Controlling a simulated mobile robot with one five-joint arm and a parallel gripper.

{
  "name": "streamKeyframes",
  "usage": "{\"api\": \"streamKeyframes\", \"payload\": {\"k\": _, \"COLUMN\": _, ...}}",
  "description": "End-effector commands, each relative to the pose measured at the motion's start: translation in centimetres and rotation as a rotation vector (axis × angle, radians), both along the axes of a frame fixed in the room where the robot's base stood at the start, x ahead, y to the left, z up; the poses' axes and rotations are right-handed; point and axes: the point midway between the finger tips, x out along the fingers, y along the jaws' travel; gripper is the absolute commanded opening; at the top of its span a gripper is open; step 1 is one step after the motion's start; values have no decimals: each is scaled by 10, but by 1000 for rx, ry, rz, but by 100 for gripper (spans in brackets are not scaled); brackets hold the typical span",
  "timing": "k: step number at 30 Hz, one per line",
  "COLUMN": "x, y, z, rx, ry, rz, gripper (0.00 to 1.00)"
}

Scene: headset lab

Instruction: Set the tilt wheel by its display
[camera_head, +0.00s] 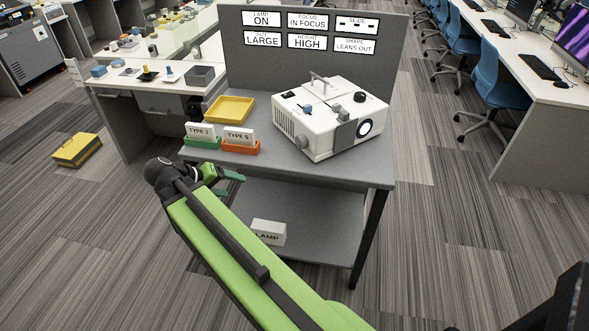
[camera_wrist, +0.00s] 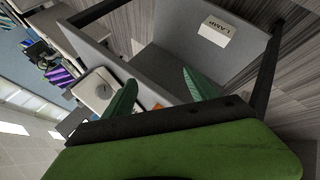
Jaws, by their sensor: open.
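A white projector (camera_head: 318,140) stands on the grey workbench. It has a dark round knob (camera_head: 360,97) on top, a small blue knob (camera_head: 308,111) and a grey wheel (camera_head: 301,142) low on its left side. I cannot tell which is the tilt wheel. On the panel behind, the shape display (camera_head: 354,45) reads LEANS OUT. My gripper (camera_head: 229,182) is open and empty, in front of the bench's left front edge, apart from the projector. The wrist view shows its two green fingers (camera_wrist: 160,88) spread, with the projector (camera_wrist: 97,90) partly visible beyond.
A yellow tray (camera_head: 231,109), a green TYPE 2 bin (camera_head: 202,141) and an orange TYPE 5 bin (camera_head: 240,147) sit left of the projector. A LAMP box (camera_head: 267,233) lies on the lower shelf. Other displays read ON, IN FOCUS, LARGE, HIGH. The bench's front right is clear.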

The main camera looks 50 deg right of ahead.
Motion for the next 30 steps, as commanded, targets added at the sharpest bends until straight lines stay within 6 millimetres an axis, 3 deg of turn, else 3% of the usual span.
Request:
{"api": "streamKeyframes", "payload": {"k": 1, "x": 1, "y": -23, "z": -34, "rx": -128, "ry": -37, "rz": -52, "gripper": 67}}
{"api": "streamKeyframes", "payload": {"k": 3, "x": 0, "y": -51, "z": -28, "rx": -316, "ry": -103, "rz": -118, "gripper": 67}}
{"api": "streamKeyframes", "payload": {"k": 6, "x": -2, "y": -75, "z": -14, "rx": -540, "ry": -193, "rz": -179, "gripper": 67}}
{"api": "streamKeyframes", "payload": {"k": 10, "x": -3, "y": -86, "z": 6, "rx": -726, "ry": -276, "rz": -212, "gripper": 67}}
{"api": "streamKeyframes", "payload": {"k": 15, "x": -3, "y": -88, "z": 22, "rx": -804, "ry": -314, "rz": -221, "gripper": 67}}
{"api": "streamKeyframes", "payload": {"k": 20, "x": -5, "y": -96, "z": 24, "rx": -805, "ry": -312, "rz": -221, "gripper": 67}}
{"api": "streamKeyframes", "payload": {"k": 23, "x": -8, "y": -112, "z": 24, "rx": -804, "ry": -311, "rz": -222, "gripper": 67}}
{"api": "streamKeyframes", "payload": {"k": 30, "x": -17, "y": -172, "z": 23, "rx": -802, "ry": -310, "rz": -222, "gripper": 67}}
